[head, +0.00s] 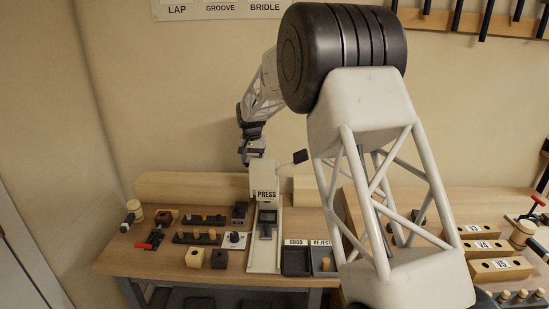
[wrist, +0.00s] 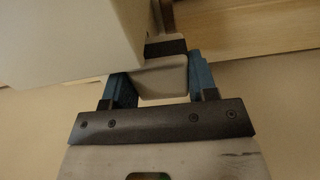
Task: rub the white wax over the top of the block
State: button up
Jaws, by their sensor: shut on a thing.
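My gripper (head: 252,155) is at the back of the bench, just above and behind the white press (head: 266,181). In the wrist view, its two blue fingers (wrist: 161,82) are shut on a pale, rounded piece (wrist: 163,77). It looks like the white wax, but I cannot be sure. A dark band (wrist: 166,48) lies just beyond it. A large white box shape, apparently the press head (wrist: 70,35), is close on the left. Which block is meant is unclear: a small wooden block (head: 194,258) and a dark one (head: 219,259) stand at the bench's front.
A long wooden beam (head: 190,187) lies along the back. Black GOOD (head: 296,262) and REJECT (head: 325,262) trays sit right of the press. Dark peg racks (head: 198,237) and a red-handled clamp (head: 152,240) are on the left. Numbered wooden blocks (head: 498,269) lie on the right bench.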

jog(key=s+a+f, duration=0.2)
jog(key=a, duration=0.9)
jog(key=s+a+f, duration=0.3)
jog(key=a, duration=0.9)
jog(key=s+a+f, duration=0.2)
jog(key=s+a, duration=0.1)
jog(key=a, duration=0.9)
jog(key=shift+s+f, duration=0.15)
jog(key=shift+f, duration=0.1)
